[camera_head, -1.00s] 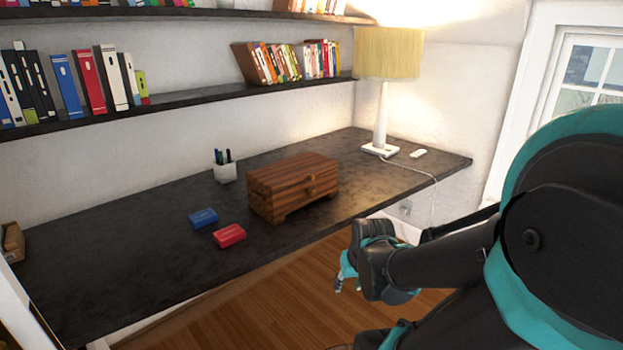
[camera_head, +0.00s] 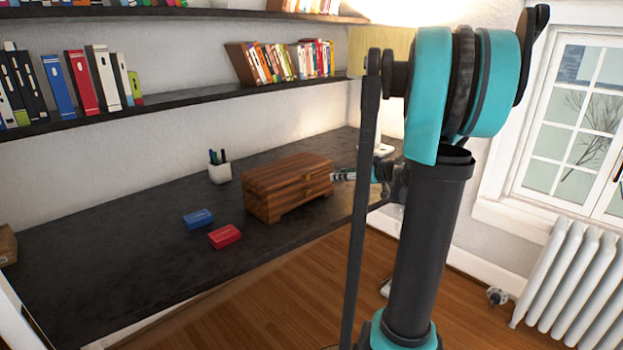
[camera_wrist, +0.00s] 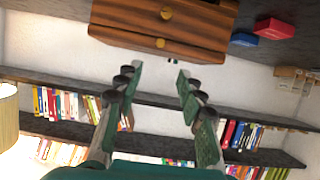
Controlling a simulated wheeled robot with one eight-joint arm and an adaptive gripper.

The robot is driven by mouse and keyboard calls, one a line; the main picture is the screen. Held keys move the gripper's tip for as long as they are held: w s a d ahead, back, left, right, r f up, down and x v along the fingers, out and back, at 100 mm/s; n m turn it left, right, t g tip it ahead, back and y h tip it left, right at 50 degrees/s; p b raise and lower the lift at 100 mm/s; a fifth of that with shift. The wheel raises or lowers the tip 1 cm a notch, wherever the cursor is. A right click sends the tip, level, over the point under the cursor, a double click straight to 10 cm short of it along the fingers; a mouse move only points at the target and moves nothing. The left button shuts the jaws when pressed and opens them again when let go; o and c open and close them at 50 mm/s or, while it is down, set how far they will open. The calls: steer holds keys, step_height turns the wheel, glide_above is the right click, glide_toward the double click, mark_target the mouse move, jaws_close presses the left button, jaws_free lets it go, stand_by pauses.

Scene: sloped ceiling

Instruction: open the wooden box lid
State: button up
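The wooden box (camera_head: 275,195) stands on the dark desk with its lid down. In the wrist view the box (camera_wrist: 125,22) is at the top, upside down, with two round brass knobs (camera_wrist: 160,43) on its striped front. My gripper (camera_head: 343,177) is close to the right end of the box in the head view, at about the height of its upper part. In the wrist view my gripper (camera_wrist: 159,77) has its two fingers spread with nothing between them. The box lies beyond the fingertips. Whether a fingertip touches it, I cannot tell.
A blue box (camera_head: 198,218) and a red box (camera_head: 224,236) lie left of the wooden box. A white pen cup (camera_head: 219,172) stands behind it. A lamp (camera_head: 358,52) is partly hidden behind my arm. Bookshelves hang above the desk (camera_head: 110,270), whose left part is mostly clear.

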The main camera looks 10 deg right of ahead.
mark_target(308, 177)
steer(key=x, duration=1.5)
steer(key=shift+w+a+f, duration=0.2)
steer(key=shift+w+f, duration=0.05)
jaws_close()
